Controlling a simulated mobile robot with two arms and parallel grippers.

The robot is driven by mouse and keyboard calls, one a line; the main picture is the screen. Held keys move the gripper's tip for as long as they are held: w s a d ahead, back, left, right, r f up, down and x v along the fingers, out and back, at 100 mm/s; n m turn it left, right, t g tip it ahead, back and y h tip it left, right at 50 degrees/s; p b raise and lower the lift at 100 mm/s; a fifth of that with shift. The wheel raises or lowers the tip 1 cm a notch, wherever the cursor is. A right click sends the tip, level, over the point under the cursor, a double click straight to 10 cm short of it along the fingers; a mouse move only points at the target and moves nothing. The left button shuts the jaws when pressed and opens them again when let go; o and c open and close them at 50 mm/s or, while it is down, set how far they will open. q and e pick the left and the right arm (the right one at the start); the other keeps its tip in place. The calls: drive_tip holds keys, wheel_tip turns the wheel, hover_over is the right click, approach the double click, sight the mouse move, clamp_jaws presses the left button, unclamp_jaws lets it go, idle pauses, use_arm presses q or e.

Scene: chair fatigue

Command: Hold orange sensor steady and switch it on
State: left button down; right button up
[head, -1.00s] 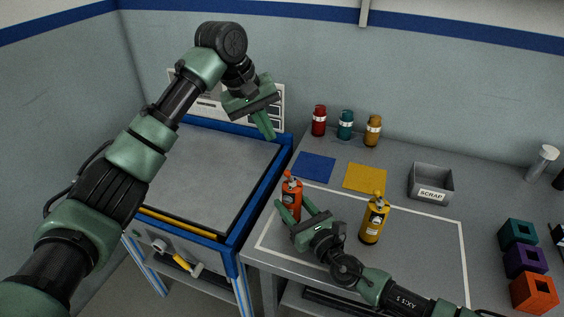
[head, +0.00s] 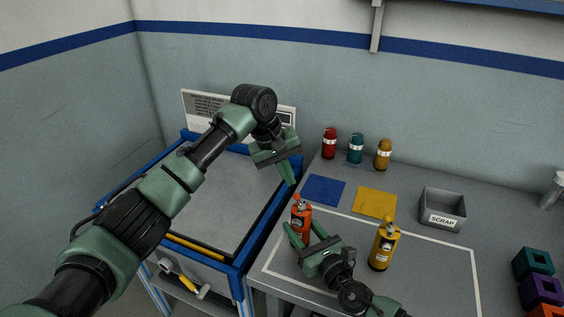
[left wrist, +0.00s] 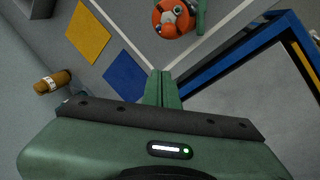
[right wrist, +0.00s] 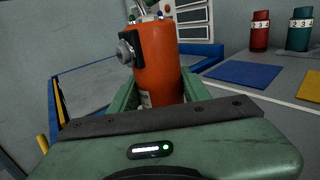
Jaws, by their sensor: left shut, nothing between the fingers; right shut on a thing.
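The orange sensor (head: 301,221) stands upright on the grey table near its left edge. My right gripper (head: 298,240) is shut around the sensor's body; in the right wrist view the orange cylinder (right wrist: 160,65) sits between the fingers, with a round metal knob on a black plate on its side. My left gripper (head: 291,177) is shut and empty, fingers pointing down, above and slightly left of the sensor's top. In the left wrist view the sensor's top (left wrist: 174,18) shows beyond the closed fingertips (left wrist: 164,76), apart from them.
A yellow sensor (head: 384,246) stands to the right of the right gripper. Blue (head: 324,190) and yellow (head: 374,203) squares lie behind. A scrap bin (head: 443,208) and red, teal and amber bottles stand further back. A blue-framed bench (head: 225,190) adjoins at left.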

sight(298, 200)
use_arm(q)
drive_tip(key=shift+s+d, duration=0.3)
drive_tip(key=shift+s, duration=0.65)
drive_tip(key=shift+s+d, duration=0.25)
drive_tip(key=shift+s, duration=0.65)
drive_tip(key=shift+s+d+r, duration=0.1)
drive_tip(key=shift+d+r, duration=0.1)
drive_tip(key=shift+d, duration=0.2)
drive_tip(key=shift+s+d+r, duration=0.1)
drive_tip(key=shift+s+d, duration=0.1)
drive_tip(key=shift+d, duration=0.2)
drive_tip(key=shift+s+d+r, duration=0.1)
drive_tip(key=shift+s+d, duration=0.05)
drive_tip(key=shift+d, duration=0.25)
drive_tip(key=shift+r, duration=0.1)
drive_tip(key=shift+w+r, duration=0.1)
drive_tip(key=shift+r, duration=0.65)
